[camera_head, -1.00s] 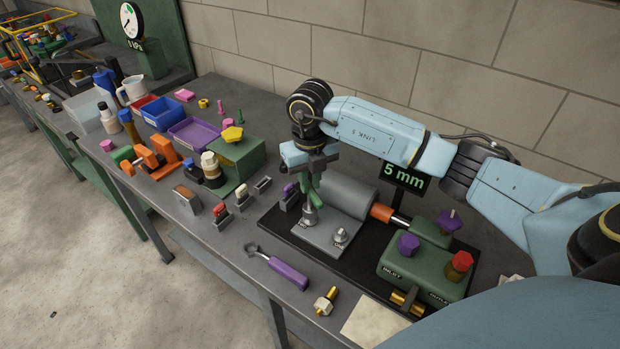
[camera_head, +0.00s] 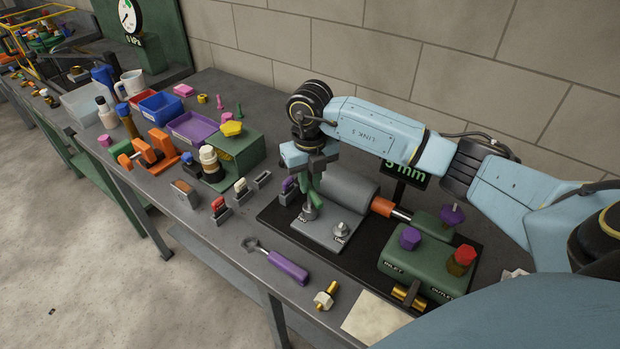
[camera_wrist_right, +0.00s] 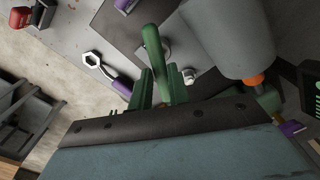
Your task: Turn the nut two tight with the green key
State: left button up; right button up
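My right gripper (camera_head: 311,178) is over the grey plate (camera_head: 322,236), pointing down. Its fingers (camera_wrist_right: 160,88) are closed about the green key (camera_wrist_right: 153,48), which stands between them. The key's lower end (camera_head: 314,197) is at the left, farther nut (camera_head: 309,212) on the plate; whether it is fully seated is hidden. A second nut (camera_head: 341,229) stands on the plate to the right and nearer, with nothing on it. Small labels by the nuts are too small to read surely. My left gripper is not in view.
A grey cylinder (camera_head: 349,190) lies just behind the nuts, close to my gripper. A green valve block (camera_head: 425,266) with purple and red knobs stands at right. A purple-handled wrench (camera_head: 288,267) and a brass bolt (camera_head: 326,296) lie in front. Bins and small parts fill the left.

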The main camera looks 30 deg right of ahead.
jog(key=o, duration=0.4)
jog(key=shift+o, duration=0.2)
jog(key=shift+r+p, duration=1.9)
jog(key=shift+r, duration=0.7)
notch_tip(320, 180, up, 13)
jog(key=b, duration=0.1)
jog(key=shift+r, duration=0.15)
